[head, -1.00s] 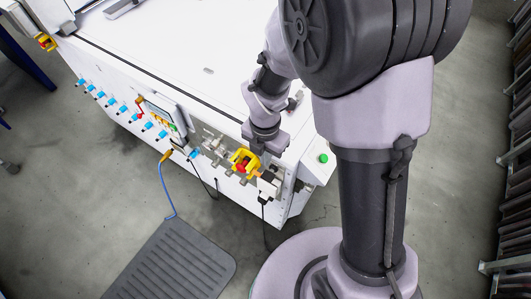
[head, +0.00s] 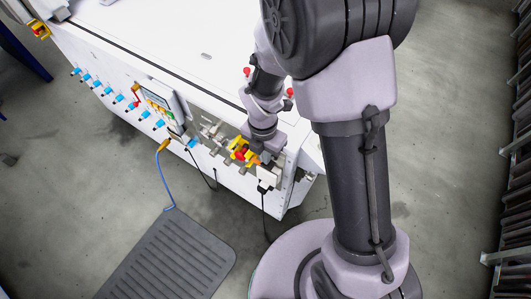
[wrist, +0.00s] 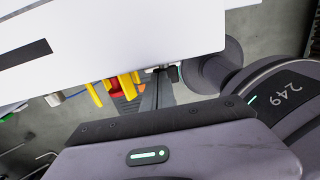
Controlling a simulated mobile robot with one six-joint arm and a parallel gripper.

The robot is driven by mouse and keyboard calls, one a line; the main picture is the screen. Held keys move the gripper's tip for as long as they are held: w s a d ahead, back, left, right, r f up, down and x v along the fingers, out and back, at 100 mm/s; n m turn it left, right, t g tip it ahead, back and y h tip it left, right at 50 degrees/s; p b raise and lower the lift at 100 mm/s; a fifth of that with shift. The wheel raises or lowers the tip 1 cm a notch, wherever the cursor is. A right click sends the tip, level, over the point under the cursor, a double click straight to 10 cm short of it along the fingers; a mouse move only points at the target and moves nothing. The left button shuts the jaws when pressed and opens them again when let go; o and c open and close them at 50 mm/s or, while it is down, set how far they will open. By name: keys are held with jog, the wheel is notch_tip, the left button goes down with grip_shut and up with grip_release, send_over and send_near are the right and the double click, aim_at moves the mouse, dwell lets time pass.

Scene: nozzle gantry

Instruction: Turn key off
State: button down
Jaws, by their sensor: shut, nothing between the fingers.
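No key can be made out clearly in either view. On the front face of the white machine (head: 215,62) is a yellow and red switch (head: 240,151), which also shows in the wrist view (wrist: 118,86). My gripper (head: 264,158) is at the machine's front right end, just right of this switch, with its tips largely hidden in the head view. In the wrist view my gripper (wrist: 154,80) looks shut and empty, pointing at the front face below the machine's top edge. I cannot tell whether it touches anything.
A small control panel (head: 162,98) and a row of blue-tipped fittings (head: 101,87) line the front face. A white box (head: 267,177) with a black cable is below my gripper. A dark mat (head: 170,262) lies on the floor. Open floor lies to the left.

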jog(key=shift+w+a+g+h+p, duration=0.15)
jog(key=shift+g+h+p, duration=0.4)
jog(key=shift+p, duration=1)
jog(key=p, duration=0.1)
jog(key=g+h+p, duration=0.1)
jog(key=p, duration=0.1)
jog(key=shift+w+a, duration=0.15)
jog(key=shift+a, duration=0.1)
jog(key=shift+w+a+f+g+h+p, duration=0.15)
jog(key=shift+g+h+p, duration=0.3)
jog(key=shift+h+p, duration=0.55)
jog(key=shift+w+a+f+g+h+p, duration=0.15)
jog(key=shift+a+f+g+h+p, duration=0.1)
jog(key=shift+f+g+h+p, duration=0.4)
jog(key=shift+w+a+f, duration=0.1)
jog(key=shift+f, duration=0.25)
